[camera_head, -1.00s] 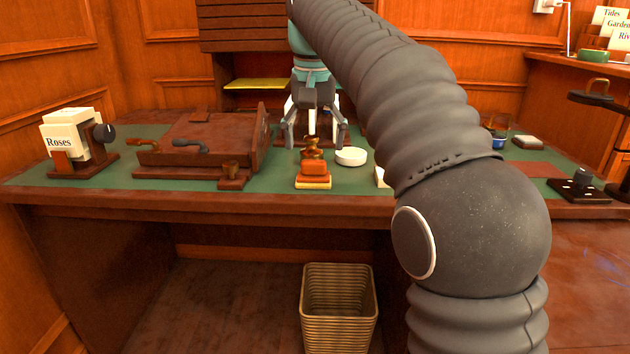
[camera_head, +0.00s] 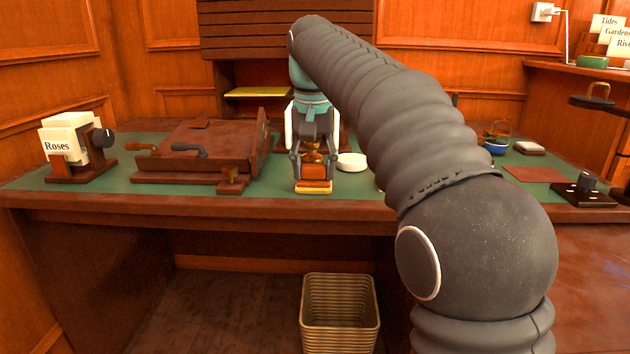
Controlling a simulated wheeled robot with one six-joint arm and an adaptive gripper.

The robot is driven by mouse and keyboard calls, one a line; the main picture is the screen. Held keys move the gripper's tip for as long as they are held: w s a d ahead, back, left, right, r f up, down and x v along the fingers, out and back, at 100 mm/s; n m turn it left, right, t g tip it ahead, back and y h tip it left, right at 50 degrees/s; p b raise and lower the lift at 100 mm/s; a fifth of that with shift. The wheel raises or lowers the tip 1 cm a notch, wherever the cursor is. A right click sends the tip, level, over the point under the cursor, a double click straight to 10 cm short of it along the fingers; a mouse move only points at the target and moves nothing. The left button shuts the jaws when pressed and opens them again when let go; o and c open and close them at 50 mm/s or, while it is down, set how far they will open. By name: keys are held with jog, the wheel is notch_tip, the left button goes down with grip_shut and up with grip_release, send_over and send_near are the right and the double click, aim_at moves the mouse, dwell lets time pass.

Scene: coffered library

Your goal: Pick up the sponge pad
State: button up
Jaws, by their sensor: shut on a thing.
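The sponge pad (camera_head: 313,188) appears to be the small orange block with a yellow bottom layer and a turned wooden knob on top. It is near the front edge of the green-topped desk. My gripper (camera_head: 314,172) comes down over it from above, with one finger on its left and one on its right. The fingers are shut on it around its upper part. The exact contact is too small to see. The pad appears to be at desk level; I cannot tell whether it touches the top.
A round white dish (camera_head: 351,162) is close on the right. A brown press-like box (camera_head: 205,150) with handles stands left, beside a "Roses" card holder (camera_head: 70,150). A wicker basket (camera_head: 340,312) is on the floor below. A dark red mat (camera_head: 535,174) lies right.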

aim_at(313, 165)
jog(key=shift+r, duration=0.1)
jog(key=shift+r+p, duration=0.4)
jog(key=shift+r, duration=0.25)
notch_tip(313, 165, up, 3)
jog(key=shift+w+r+p, duration=0.1)
jog(key=shift+p, duration=0.8)
jog(key=w+d+r+p, duration=0.1)
jog(key=d+r, duration=0.1)
jog(key=d, duration=0.1)
jog(key=w+d+r+p, duration=0.2)
jog(key=d, duration=0.1)
jog(key=w+d+r+p, duration=0.2)
jog(key=d, duration=0.2)
jog(key=shift+w+d+r, duration=0.1)
jog(key=shift+w+r, duration=0.05)
jog(key=shift+w, duration=0.1)
